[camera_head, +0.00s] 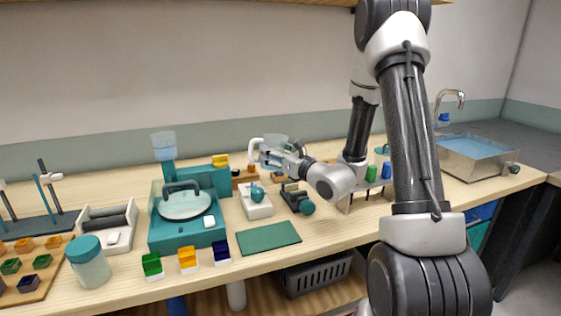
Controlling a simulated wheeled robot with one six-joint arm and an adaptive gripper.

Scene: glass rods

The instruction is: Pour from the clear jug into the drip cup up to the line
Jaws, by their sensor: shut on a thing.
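My gripper (264,154) is above the middle of the bench, pointing left. It is shut at a white, hooked handle (253,147). A pale, see-through rim just behind the gripper (277,138) looks like part of the clear jug, but my gripper and arm hide most of it. I cannot tell the jug's fill or tilt. A clear cup with bluish contents (163,146) stands on a teal column to the left, apart from my gripper; it may be the drip cup. No fill line can be made out on it at this size.
A teal machine with a round lid (186,206) stands left of centre. A white stand with a teal knob (255,203) is below my gripper. A bottle rack (372,183) is near my arm. A green mat (268,238) lies bare at the front. A sink (478,165) is right.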

